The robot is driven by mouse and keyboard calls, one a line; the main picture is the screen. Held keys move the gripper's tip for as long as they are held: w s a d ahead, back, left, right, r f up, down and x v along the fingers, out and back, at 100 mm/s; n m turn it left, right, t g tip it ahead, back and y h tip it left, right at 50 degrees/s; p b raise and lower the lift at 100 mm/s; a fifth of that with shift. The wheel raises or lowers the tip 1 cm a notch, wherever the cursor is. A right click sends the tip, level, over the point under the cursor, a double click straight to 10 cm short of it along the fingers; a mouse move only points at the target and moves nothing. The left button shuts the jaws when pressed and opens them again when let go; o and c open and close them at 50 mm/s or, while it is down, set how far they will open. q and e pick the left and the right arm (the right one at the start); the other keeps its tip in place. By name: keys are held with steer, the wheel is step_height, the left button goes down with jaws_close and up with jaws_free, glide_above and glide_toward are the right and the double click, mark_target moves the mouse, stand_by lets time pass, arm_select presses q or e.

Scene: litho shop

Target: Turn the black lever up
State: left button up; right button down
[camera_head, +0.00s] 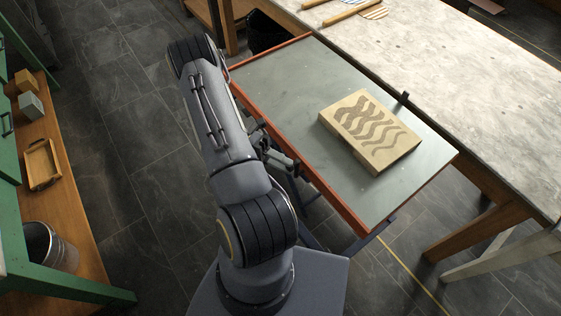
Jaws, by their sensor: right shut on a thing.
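My right arm rises from the bottom middle and bends down beside the near, orange edge of the press bed (290,75). My right gripper (281,157) is at that edge, below the level of the bed top, and mostly hidden behind my own arm. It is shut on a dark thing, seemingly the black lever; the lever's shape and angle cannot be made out. A small black upright piece (403,99) stands at the far edge of the bed. My left gripper is not in view.
A tan stone block (370,131) with a dark wavy pattern lies on the bed. A long stained table (465,90) stands close behind it. On the left, a green-framed wooden bench (65,225) holds small blocks, a tray and a metal bucket (50,245). Dark floor lies between.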

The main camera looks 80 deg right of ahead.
steer(key=c, duration=1.2)
jaws_free()
steer(key=shift+w+d, duration=0.1)
steer(key=shift+w, duration=0.05)
steer(key=b+v, duration=0.2)
steer(key=v, duration=0.5)
steer(key=shift+w+d, duration=0.1)
steer(key=shift+w, duration=0.2)
